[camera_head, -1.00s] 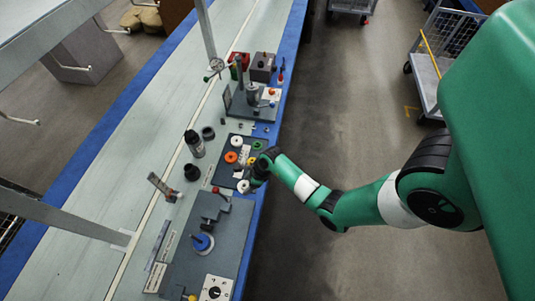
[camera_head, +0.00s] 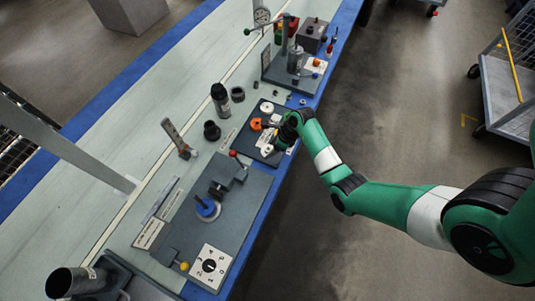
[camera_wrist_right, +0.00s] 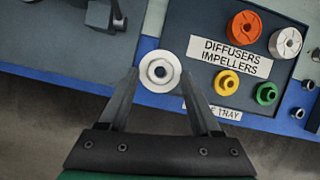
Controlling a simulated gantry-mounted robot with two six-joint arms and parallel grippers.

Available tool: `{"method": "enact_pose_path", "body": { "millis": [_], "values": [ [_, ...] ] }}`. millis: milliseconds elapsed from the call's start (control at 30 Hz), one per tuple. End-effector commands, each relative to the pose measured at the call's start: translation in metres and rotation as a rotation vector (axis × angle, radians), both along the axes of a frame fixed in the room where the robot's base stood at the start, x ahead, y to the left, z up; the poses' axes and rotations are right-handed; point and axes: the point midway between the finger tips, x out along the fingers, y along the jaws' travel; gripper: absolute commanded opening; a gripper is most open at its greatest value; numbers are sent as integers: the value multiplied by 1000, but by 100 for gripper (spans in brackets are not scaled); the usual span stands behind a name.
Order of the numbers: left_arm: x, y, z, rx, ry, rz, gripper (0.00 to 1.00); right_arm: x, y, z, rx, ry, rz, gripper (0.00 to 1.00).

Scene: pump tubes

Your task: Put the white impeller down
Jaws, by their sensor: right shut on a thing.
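The white impeller (camera_wrist_right: 160,71) is a white ring with a hub and a hole. In the right wrist view it sits between the fingertips of my right gripper (camera_wrist_right: 160,77), which is shut on it. It overlaps the corner of the dark tray (camera_wrist_right: 182,58) and the blue table edge; I cannot tell whether it touches the surface. In the head view my right gripper (camera_head: 270,136) is over the tray (camera_head: 240,145), with the white impeller (camera_head: 266,150) beside it. My left gripper is not in view.
The tray's label (camera_wrist_right: 229,57) reads diffusers and impellers. An orange ring (camera_wrist_right: 245,28), a white ring (camera_wrist_right: 286,41), a yellow ring (camera_wrist_right: 226,83) and a green ring (camera_wrist_right: 266,94) stand around it. A fixture plate with a blue disc (camera_head: 207,208) lies nearer.

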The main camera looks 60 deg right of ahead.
Motion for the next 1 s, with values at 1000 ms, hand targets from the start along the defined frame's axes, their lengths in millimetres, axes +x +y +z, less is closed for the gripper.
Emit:
{"method": "enact_pose_path", "body": {
  "millis": [1000],
  "values": [
    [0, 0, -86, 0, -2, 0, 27, 38, -42, -92, -1, 0, 0, 0]
  ]
}}
